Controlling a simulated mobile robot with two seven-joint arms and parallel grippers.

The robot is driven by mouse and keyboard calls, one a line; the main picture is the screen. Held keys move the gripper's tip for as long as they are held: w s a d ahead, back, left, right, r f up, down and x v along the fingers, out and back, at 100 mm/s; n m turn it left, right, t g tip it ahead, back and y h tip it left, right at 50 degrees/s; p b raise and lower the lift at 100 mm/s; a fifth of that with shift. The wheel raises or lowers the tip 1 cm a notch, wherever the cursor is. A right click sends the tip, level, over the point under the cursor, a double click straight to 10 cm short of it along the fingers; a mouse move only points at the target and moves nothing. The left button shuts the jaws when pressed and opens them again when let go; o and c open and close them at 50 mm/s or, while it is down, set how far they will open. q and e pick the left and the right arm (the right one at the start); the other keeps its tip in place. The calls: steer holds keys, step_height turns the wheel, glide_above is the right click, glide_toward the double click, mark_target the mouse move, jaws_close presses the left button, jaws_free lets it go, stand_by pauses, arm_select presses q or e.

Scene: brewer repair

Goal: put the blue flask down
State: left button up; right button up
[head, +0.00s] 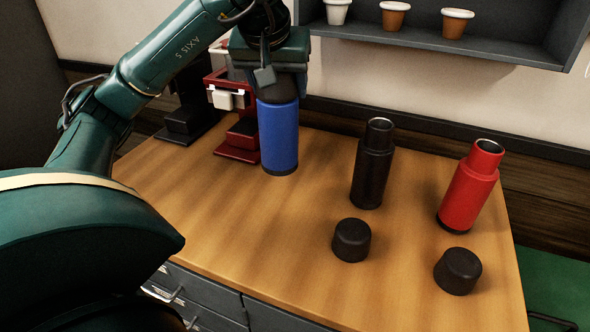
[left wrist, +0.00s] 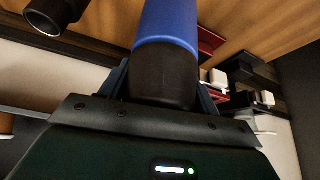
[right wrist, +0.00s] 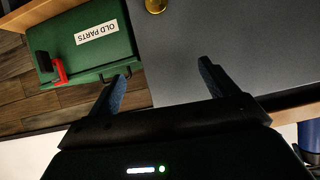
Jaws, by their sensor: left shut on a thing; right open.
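The blue flask (head: 278,136) stands upright at the back of the wooden table, in front of the red brewer. My left gripper (head: 270,80) is shut on its dark top from above. The left wrist view also shows the blue flask (left wrist: 167,22), its black upper part between the fingers of my left gripper (left wrist: 165,88). The flask's base looks at or very near the table top; I cannot tell whether it touches. My right gripper (right wrist: 165,85) is open and empty in the right wrist view, away from the flask.
A red brewer (head: 238,138) and a black one (head: 190,115) stand left of the flask. A black flask (head: 373,165), a red flask (head: 469,187) and two dark caps (head: 351,240) (head: 458,271) stand to the right. A green OLD PARTS box (right wrist: 85,45) is near my right gripper.

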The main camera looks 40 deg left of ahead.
mark_target(279, 113)
arm_select(q)
step_height(279, 113, down, 5)
steer(key=shift+f+b, duration=0.15)
steer(key=shift+b, duration=0.9)
steer(key=shift+f, duration=0.2)
steer(key=shift+f+b, duration=0.3)
steer(key=shift+f, duration=1.75)
arm_select(e)
steer(key=shift+a+f+m, duration=0.15)
steer(key=shift+f+m, duration=0.15)
steer(key=shift+f, duration=0.45)
arm_select(q)
steer(key=o, duration=1.1)
steer(key=shift+f, duration=0.2)
steer(key=o, duration=0.5)
arm_select(e)
steer(key=shift+f, duration=0.2)
arm_select(q)
steer(key=shift+r, duration=0.1)
